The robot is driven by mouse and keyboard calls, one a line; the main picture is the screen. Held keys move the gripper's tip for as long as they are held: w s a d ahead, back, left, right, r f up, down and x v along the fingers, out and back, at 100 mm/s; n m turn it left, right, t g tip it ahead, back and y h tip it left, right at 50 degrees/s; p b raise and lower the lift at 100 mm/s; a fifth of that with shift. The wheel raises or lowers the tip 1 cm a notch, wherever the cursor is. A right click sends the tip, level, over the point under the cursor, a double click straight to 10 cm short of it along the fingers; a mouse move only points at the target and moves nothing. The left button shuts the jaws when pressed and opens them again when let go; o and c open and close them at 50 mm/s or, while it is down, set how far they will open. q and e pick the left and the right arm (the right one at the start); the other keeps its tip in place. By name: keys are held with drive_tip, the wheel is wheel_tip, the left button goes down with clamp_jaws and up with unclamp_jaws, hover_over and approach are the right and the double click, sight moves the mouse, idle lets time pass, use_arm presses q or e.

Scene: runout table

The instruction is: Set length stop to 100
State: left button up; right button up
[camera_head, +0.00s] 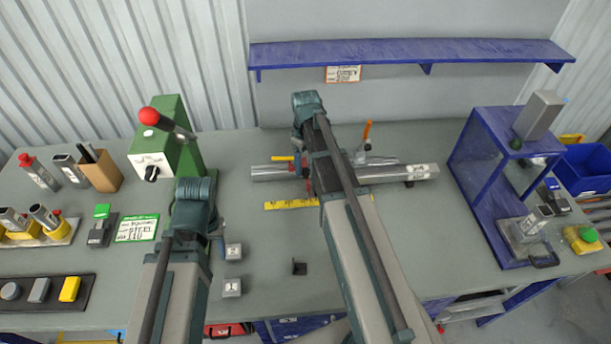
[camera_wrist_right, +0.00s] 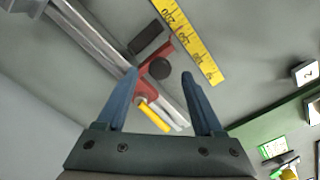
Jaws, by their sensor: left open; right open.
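The length stop, a red block (camera_wrist_right: 150,54) with a dark round knob (camera_wrist_right: 159,69) and a yellow lever (camera_wrist_right: 153,117), sits on a silver rail. In the head view the yellow lever (camera_head: 283,158) shows left of my right arm, which hides most of the stop. My right gripper (camera_wrist_right: 160,76) is open, its two blue fingers on either side of the stop in the picture; contact cannot be told.
A silver bar (camera_head: 405,172) lies along the rail, with an orange lever (camera_head: 367,131) behind it. A green machine (camera_head: 178,135) with a red-knobbed lever stands left, a blue frame (camera_head: 478,150) right. Small numbered blocks (camera_head: 232,288) lie beside my left arm.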

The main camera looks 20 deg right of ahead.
wheel_tip(320, 180, down, 2)
drive_tip(key=shift+f+b, duration=0.2)
drive_tip(key=shift+b, duration=0.45)
drive_tip(key=shift+r, duration=0.1)
clamp_jaws()
idle(0.9)
